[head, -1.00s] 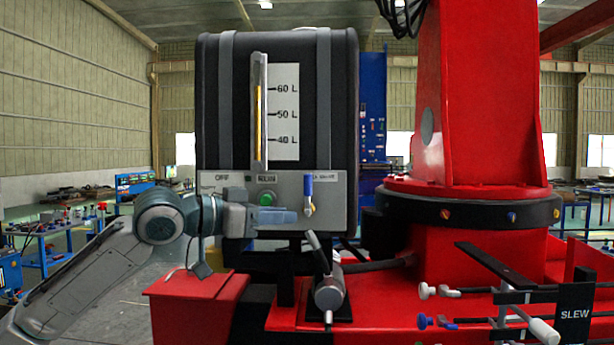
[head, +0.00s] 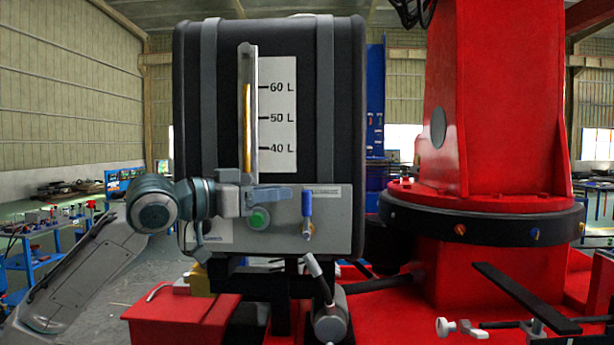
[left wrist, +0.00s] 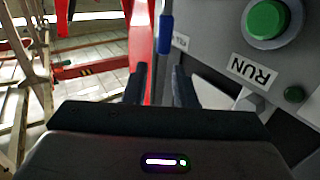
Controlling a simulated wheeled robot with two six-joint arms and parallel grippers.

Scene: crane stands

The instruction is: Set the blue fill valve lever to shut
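The blue lever (left wrist: 166,32) shows ahead of the gap. My right gripper is not in view.
A green button (head: 258,219) sits just below my left fingers, on the same panel. A sight gauge (head: 248,110) with a yellow column stands above. A grey-handled lever (head: 320,280) rises below the panel. The red crane column (head: 500,110) stands to the right.

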